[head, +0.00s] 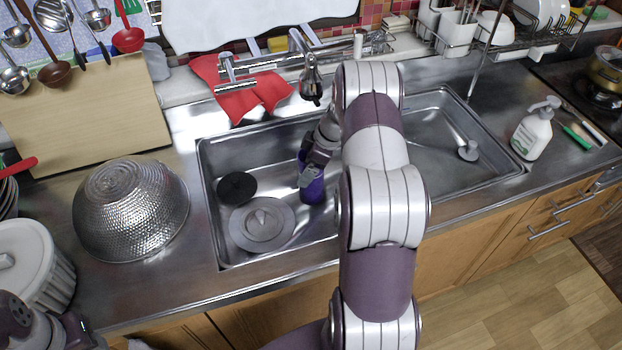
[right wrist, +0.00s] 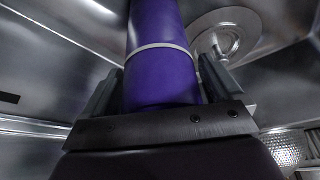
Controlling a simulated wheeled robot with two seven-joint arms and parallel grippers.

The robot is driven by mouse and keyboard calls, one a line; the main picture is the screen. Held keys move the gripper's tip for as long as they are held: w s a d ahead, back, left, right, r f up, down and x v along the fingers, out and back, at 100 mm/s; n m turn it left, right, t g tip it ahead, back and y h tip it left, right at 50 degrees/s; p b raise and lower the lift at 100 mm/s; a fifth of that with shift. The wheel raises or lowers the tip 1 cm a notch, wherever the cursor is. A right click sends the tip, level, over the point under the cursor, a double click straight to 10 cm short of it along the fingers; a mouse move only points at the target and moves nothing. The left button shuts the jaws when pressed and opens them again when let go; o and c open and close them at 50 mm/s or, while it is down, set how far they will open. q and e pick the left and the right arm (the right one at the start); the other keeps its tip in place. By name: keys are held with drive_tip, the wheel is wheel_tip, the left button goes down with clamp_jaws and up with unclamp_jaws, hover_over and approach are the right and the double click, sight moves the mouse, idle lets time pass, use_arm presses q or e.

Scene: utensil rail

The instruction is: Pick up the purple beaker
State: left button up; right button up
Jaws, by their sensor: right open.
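The purple beaker (head: 311,185) stands in the left basin of the steel sink (head: 215,222); my arm hides part of it in the head view. In the right wrist view the purple beaker (right wrist: 160,65) with a pale band fills the middle, between the fingers. My right gripper (right wrist: 155,90) is open, with one finger on each side of the beaker; I cannot tell whether either finger touches it. It also shows at the beaker in the head view (head: 312,165). Only part of my left arm shows at the lower left; its fingers are not in view.
A grey round lid (head: 262,224) and a black disc (head: 237,187) lie in the same basin, left of the beaker. The faucet (head: 308,70) rises behind the sink. A hammered metal bowl (head: 130,210) sits on the left counter, and a soap bottle (head: 535,130) on the right.

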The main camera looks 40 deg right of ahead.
drive_tip(key=shift+r, duration=0.1)
clamp_jaws()
